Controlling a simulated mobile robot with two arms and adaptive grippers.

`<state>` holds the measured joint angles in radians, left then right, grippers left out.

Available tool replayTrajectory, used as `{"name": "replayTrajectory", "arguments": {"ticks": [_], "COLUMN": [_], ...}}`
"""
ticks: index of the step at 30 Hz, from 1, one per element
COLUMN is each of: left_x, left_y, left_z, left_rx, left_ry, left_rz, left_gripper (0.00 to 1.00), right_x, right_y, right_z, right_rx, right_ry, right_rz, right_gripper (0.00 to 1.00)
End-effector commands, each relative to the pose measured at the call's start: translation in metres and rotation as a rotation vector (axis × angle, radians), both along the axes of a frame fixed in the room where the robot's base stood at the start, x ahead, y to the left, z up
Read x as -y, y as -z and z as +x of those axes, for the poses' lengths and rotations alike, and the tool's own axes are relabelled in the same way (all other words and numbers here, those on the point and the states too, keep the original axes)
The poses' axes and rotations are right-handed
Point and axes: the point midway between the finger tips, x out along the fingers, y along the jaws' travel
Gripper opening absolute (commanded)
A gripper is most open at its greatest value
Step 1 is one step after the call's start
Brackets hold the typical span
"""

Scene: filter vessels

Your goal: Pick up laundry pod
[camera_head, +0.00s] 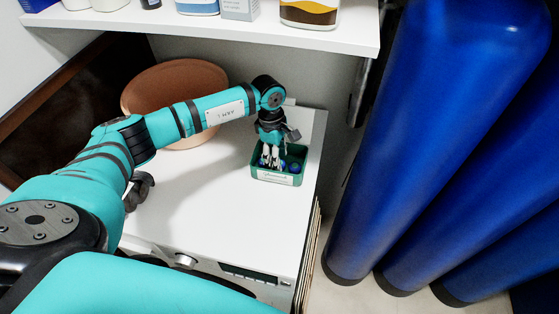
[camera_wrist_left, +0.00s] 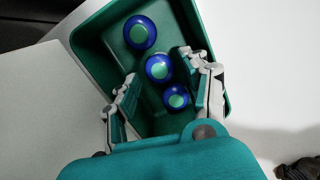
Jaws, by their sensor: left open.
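Three round laundry pods, blue with pale green centres, lie in a green box (camera_wrist_left: 218,58) in the left wrist view: an upper pod (camera_wrist_left: 140,32), a middle pod (camera_wrist_left: 158,68) and a lower pod (camera_wrist_left: 176,97). In the head view the box (camera_head: 277,179) stands on the white top of the washing machine, and one blue pod (camera_head: 294,168) shows at its right side. My left gripper (camera_head: 270,163) points down into the box. In the left wrist view its fingers (camera_wrist_left: 162,86) are open, with the middle and lower pods between or just below them. Whether they touch a pod is unclear.
A brown bowl (camera_head: 165,85) stands behind my left arm. A white shelf (camera_head: 210,28) with bottles overhangs the back. Tall blue cylinders (camera_head: 430,110) stand at the right.

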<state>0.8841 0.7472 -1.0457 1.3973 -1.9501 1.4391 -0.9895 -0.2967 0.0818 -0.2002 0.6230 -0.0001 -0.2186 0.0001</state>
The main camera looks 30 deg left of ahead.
Motion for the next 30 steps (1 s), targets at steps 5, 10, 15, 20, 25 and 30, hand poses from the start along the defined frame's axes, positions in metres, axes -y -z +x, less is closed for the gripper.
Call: {"name": "replayTrajectory", "arguments": {"ticks": [5, 10, 15, 20, 25, 30], "left_x": [0.003, 0.003, 0.003, 0.003, 0.003, 0.003], "left_y": [0.018, 0.021, 0.021, 0.021, 0.02, 0.017], "left_z": [0.0, 0.0, 0.0, 0.001, 0.001, 0.001], "left_rx": [-0.001, 0.001, 0.001, 0.001, 0.001, 0.002], "left_ry": [0.0, 0.001, 0.0, 0.0, 0.0, 0.0], "left_rz": [0.0, -0.001, -0.001, -0.001, -0.001, -0.001], "left_gripper": [0.46, 0.46, 0.35, 0.15, 0.15, 0.15], "right_x": [0.0, 0.0, 0.0, 0.0, -0.001, -0.002], "right_y": [-0.008, -0.007, -0.007, -0.007, -0.007, -0.005], "right_z": [0.0, -0.001, -0.003, -0.005, -0.006, -0.006], "right_rx": [0.0, -0.002, -0.006, -0.009, -0.009, -0.01], "right_ry": [0.0, 0.0, 0.0, 0.001, 0.001, 0.002], "right_rz": [0.0, 0.0, 0.0, 0.0, 0.001, 0.002], "right_gripper": [0.4, 0.4, 0.4, 0.4, 0.4, 0.4]}}
